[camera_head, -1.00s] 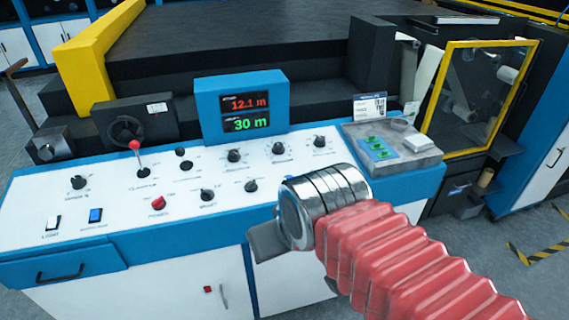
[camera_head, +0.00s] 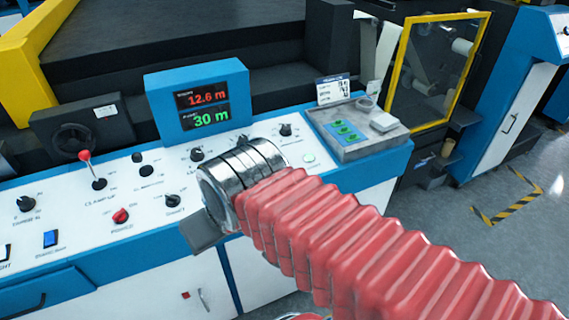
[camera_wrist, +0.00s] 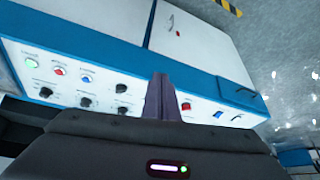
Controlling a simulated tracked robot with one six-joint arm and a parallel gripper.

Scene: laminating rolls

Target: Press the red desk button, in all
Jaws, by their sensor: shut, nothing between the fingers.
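A small red button (camera_wrist: 59,71) sits on the white desk panel between a green button (camera_wrist: 33,63) and a blue button (camera_wrist: 86,78) in the wrist view. In the head view my wrist hides that red button. A larger red control (camera_head: 120,216), labelled as power, is on the panel left of my gripper, and it also shows in the wrist view (camera_wrist: 186,105). My gripper (camera_wrist: 161,92) is shut and empty. In the head view its dark tip (camera_head: 203,233) shows at the desk's front edge. I see no contact with any button.
A blue display (camera_head: 200,100) reads 12.6 m and 30 m. A red-topped lever (camera_head: 86,156) and several black knobs stand up from the panel. A grey tray (camera_head: 375,150) sits at the desk's right end. The floor right of the desk is clear.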

